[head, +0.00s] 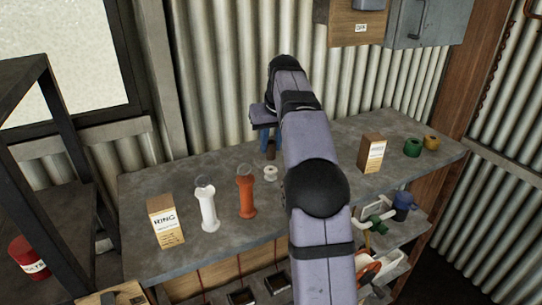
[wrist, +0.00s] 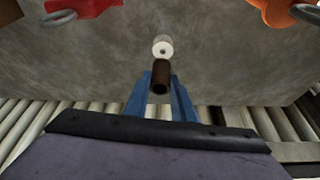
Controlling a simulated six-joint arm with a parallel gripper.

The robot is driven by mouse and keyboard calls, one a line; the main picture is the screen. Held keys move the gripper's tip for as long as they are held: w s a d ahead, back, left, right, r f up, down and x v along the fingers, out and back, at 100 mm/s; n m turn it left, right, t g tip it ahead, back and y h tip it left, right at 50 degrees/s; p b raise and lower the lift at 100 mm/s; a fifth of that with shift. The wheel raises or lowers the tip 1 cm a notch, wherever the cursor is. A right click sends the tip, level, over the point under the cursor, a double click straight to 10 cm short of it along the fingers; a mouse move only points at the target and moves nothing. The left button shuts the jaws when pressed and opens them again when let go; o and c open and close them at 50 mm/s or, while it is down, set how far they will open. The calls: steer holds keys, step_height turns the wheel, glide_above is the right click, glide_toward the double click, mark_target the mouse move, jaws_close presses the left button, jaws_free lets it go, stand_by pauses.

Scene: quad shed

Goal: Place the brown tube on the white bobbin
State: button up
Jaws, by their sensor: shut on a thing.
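The brown tube (wrist: 160,77) is held between the blue fingers of my gripper (wrist: 161,88) in the wrist view. In the head view the tube (head: 271,152) shows below the blue fingers (head: 266,140), close above the bench near its back. The white bobbin (wrist: 163,46) stands on the bench just beyond the tube in the wrist view. In the head view the bobbin (head: 270,173) is just in front of the tube, with a gap between them. The bobbin's top is bare. My gripper is shut on the tube.
On the grey bench (head: 150,195), an orange handle-shaped piece (head: 246,195), a white one (head: 207,208) and a box labelled RING (head: 166,222) stand left of the bobbin.

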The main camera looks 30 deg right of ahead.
mark_target(272, 150)
steer(key=shift+f, duration=1.85)
steer(key=shift+f, duration=0.15)
steer(key=o, duration=1)
steer(key=v, duration=1.2)
steer(key=shift+b, duration=0.3)
